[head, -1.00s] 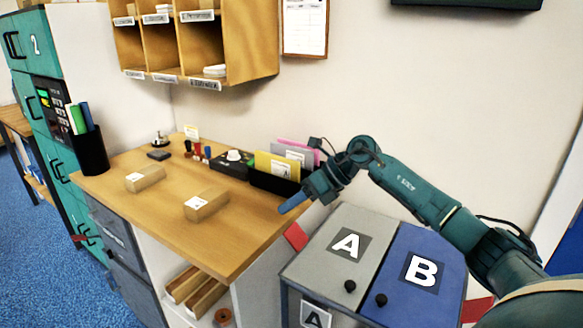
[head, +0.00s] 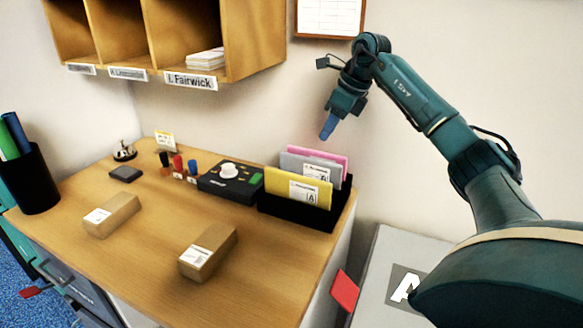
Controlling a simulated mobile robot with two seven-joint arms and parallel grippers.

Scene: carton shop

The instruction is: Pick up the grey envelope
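The grey envelope (head: 301,163) stands upright in a black holder (head: 290,212) at the right end of the wooden desk. It is between a yellow envelope (head: 285,186) in front and a pink envelope (head: 332,156) behind, and only its upper part shows. My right gripper (head: 325,136) points down in the air above and to the right of the envelopes, apart from them. Its blue fingertips are seen from the side, so I cannot tell whether they are open. My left gripper is not in view.
Two brown parcels (head: 208,252) (head: 112,215) lie on the desk (head: 150,250). Left of the holder are a black box (head: 231,183) and several stamps (head: 178,165). Wooden pigeonholes (head: 255,40) hang above. A grey bin (head: 375,290) marked A stands right of the desk.

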